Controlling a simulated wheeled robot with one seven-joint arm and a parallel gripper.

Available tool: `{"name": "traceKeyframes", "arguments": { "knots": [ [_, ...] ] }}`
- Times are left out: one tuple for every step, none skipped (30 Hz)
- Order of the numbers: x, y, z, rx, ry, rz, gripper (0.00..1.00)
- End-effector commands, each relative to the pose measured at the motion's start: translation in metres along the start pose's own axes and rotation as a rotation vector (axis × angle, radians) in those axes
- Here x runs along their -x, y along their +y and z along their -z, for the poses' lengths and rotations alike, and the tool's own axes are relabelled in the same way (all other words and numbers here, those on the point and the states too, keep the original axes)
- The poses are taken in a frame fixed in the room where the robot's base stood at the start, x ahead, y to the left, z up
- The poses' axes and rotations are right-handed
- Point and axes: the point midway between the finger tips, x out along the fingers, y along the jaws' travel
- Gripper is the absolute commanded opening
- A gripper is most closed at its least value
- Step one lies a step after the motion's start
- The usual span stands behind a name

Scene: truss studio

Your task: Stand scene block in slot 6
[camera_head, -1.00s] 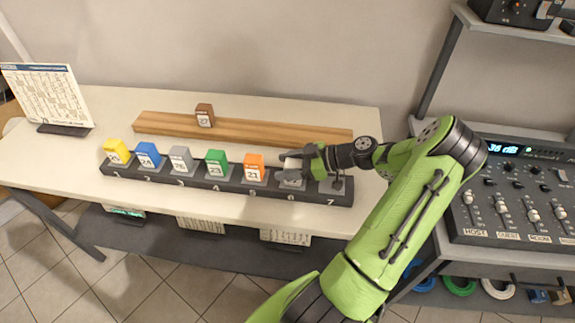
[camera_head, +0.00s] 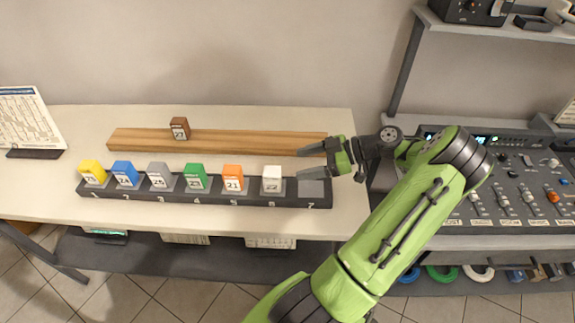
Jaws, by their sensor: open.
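A white block (camera_head: 272,180) with a dark number on its front stands upright in slot 6 of the dark slotted rack (camera_head: 248,202). Yellow (camera_head: 92,171), blue (camera_head: 125,173), grey (camera_head: 160,175), green (camera_head: 195,178) and orange (camera_head: 233,178) blocks stand in slots 1 to 5. Slot 7 (camera_head: 312,187) is empty. A brown block (camera_head: 180,128) stands on the wooden strip (camera_head: 235,143) behind the rack. My gripper (camera_head: 299,164) is open and empty, to the right of the white block and apart from it, above the slot 7 end.
A printed board (camera_head: 28,118) stands on the table's left. A mixing console (camera_head: 505,190) and a shelf (camera_head: 510,25) are on the right. The white tabletop (camera_head: 95,120) has free room behind the wooden strip and at the left.

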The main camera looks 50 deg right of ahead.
Motion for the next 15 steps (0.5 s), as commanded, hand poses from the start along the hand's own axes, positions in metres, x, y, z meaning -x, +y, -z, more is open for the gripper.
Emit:
{"name": "traceKeyframes", "arguments": {
  "knots": [
    [0.002,0.000,0.000,0.001,0.000,0.000,0.72],
    [0.003,0.000,0.000,0.001,0.000,0.001,0.72],
    [0.003,0.000,0.000,0.000,0.000,0.001,0.72],
    [0.002,0.000,0.000,0.000,-0.002,0.003,0.72],
    [0.000,-0.001,0.002,-0.003,-0.009,0.009,0.72],
    [-0.006,-0.002,0.006,-0.014,-0.031,0.028,0.72],
    [-0.014,-0.004,0.011,-0.029,-0.060,0.050,0.72],
    [-0.023,-0.007,0.018,-0.048,-0.100,0.076,0.72],
    [-0.039,-0.013,0.029,-0.080,-0.168,0.115,0.72],
    [-0.051,-0.018,0.037,-0.106,-0.229,0.141,0.72],
    [-0.063,-0.025,0.047,-0.133,-0.295,0.162,0.72],
    [-0.078,-0.036,0.059,-0.168,-0.387,0.181,0.72],
    [-0.089,-0.046,0.068,-0.191,-0.458,0.187,0.72],
    [-0.098,-0.057,0.078,-0.212,-0.530,0.184,0.72],
    [-0.110,-0.073,0.091,-0.234,-0.625,0.167,0.72]
  ]
}}
